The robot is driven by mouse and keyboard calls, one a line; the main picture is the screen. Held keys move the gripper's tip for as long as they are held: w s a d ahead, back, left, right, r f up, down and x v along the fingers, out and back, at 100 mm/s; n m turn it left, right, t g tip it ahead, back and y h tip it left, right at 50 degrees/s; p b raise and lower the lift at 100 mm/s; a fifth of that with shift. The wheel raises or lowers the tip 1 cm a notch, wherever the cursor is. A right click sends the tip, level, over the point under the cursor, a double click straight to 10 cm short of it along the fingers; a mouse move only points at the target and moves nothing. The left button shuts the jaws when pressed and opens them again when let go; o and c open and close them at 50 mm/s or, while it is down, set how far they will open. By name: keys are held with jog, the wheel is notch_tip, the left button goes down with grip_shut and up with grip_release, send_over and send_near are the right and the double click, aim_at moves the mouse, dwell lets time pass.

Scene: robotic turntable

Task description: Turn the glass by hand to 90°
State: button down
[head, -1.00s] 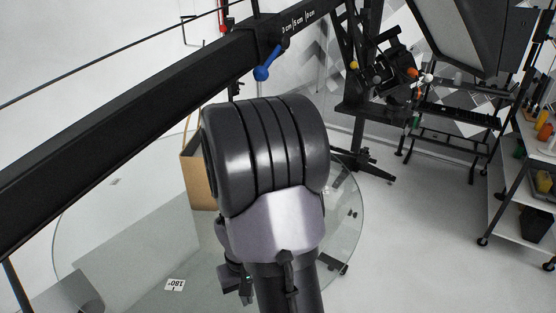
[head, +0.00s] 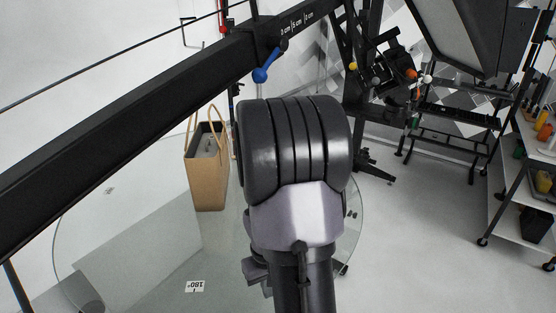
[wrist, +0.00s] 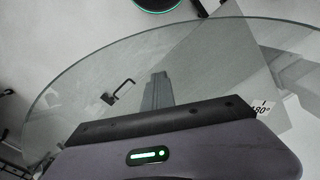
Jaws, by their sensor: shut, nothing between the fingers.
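The glass (head: 120,265) is a large round clear disc. In the head view it lies left of and behind my arm, and its "180°" label (head: 195,286) is near the bottom of the picture. In the wrist view the glass (wrist: 75,85) fills the middle, its edge curving across the top, with the "180°" label (wrist: 262,108) at right. My gripper (wrist: 158,78) shows there as closed dark fingers over the glass, left of the label. I cannot tell whether they touch it. In the head view my arm hides the fingertips.
A brown paper bag (head: 206,180) with handles stands on the glass. A long black beam (head: 130,125) with a blue lever (head: 266,66) crosses above. A shelf rack (head: 520,190) stands at right. A green-ringed dark round object (wrist: 155,4) is at the wrist view's top.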

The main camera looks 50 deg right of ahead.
jog(key=shift+s+d+f+p, duration=0.1)
jog(key=shift+s+d, duration=0.2)
jog(key=shift+d, duration=0.25)
jog(key=shift+s+d+r+p, duration=0.1)
jog(key=shift+s+d, duration=0.15)
jog(key=shift+d, duration=0.35)
jog(key=shift+s+d+f+p, duration=0.1)
jog(key=shift+s+d, duration=0.2)
jog(key=shift+d, duration=0.25)
jog(key=shift+d, duration=0.15)
jog(key=shift+s+d+r+p, duration=0.1)
jog(key=shift+s+d+p, duration=0.15)
jog(key=shift+d, duration=0.55)
jog(key=shift+s+d+r+p, duration=0.15)
jog(key=shift+s+d, duration=0.15)
jog(key=shift+d, duration=0.5)
jog(key=shift+s+d+f+p, duration=0.1)
jog(key=shift+s+d+p, duration=0.15)
jog(key=shift+d, duration=0.95)
jog(key=shift+s+d+f+p, duration=0.1)
jog(key=shift+s+d, duration=0.3)
jog(key=shift+d, duration=0.8)
jog(key=shift+s+d+f+p, duration=0.1)
jog(key=shift+s+d+p, duration=0.15)
jog(key=shift+d, duration=0.95)
jog(key=shift+s+d+r, duration=0.1)
jog(key=shift+d, duration=0.75)
jog(key=shift+a, duration=0.1)
jog(key=shift+r, duration=0.1)
